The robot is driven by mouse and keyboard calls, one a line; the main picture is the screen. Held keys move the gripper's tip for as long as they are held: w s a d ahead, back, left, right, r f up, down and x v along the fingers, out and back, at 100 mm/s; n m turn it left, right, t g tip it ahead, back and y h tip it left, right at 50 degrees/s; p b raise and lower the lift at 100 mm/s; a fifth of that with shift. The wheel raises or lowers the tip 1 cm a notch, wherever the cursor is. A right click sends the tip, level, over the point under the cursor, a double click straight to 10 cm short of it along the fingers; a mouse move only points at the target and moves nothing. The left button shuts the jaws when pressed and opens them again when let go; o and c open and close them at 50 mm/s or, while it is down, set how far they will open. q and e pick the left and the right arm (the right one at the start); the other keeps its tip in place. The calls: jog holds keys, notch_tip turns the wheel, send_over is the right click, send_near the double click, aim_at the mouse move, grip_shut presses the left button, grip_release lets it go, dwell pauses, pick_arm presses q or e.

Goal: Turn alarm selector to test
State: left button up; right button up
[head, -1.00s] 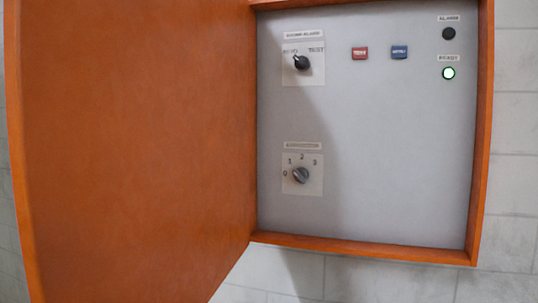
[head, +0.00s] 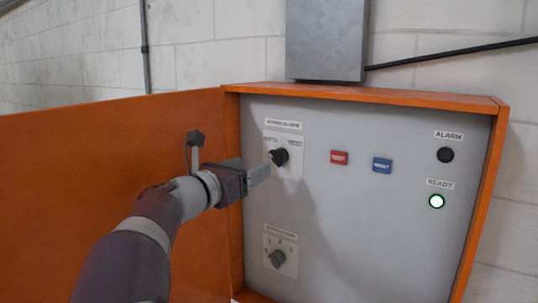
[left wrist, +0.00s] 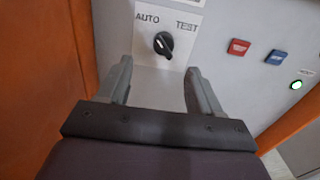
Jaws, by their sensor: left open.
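The alarm selector (head: 279,156) is a black knob on a white plate at the upper left of the grey panel. It also shows in the left wrist view (left wrist: 163,43), between the words AUTO at left and TEST at right. Its pale pointer line leans up and left, towards AUTO. My left gripper (head: 257,173) is just in front of the plate, slightly below and left of the knob. In the left wrist view the left gripper (left wrist: 159,66) is open and empty, with the knob just beyond and between its fingertips. Contact is not visible. My right gripper is not in view.
A red button (head: 339,157) and a blue button (head: 382,165) sit right of the selector. A lit READY lamp (head: 437,201) is below a dark ALARM lamp (head: 446,155). A second knob (head: 277,258) is lower down. The open orange door (head: 60,180) stands at left.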

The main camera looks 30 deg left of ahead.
aim_at(274, 160)
pick_arm(q)
jog(key=w, duration=0.2)
jog(key=w+d+p, duration=0.1)
jog(key=w, duration=0.2)
jog(key=w+p, duration=0.1)
jog(key=w, duration=0.1)
jog(key=shift+w+d+r, duration=0.1)
jog(key=shift+w+d, duration=0.3)
jog(key=shift+w+a+p, duration=0.1)
jog(key=shift+w+p, duration=0.25)
jog(key=shift+p, duration=0.1)
jog(key=shift+a, duration=0.3)
jog(key=shift+w+d, duration=0.15)
jog(key=shift+w, duration=0.05)
jog(key=shift+w+d+f, duration=0.1)
jog(key=shift+d+f, duration=0.05)
jog(key=shift+f, duration=0.05)
jog(key=c, duration=1.1)
jog(key=shift+o, duration=0.2)
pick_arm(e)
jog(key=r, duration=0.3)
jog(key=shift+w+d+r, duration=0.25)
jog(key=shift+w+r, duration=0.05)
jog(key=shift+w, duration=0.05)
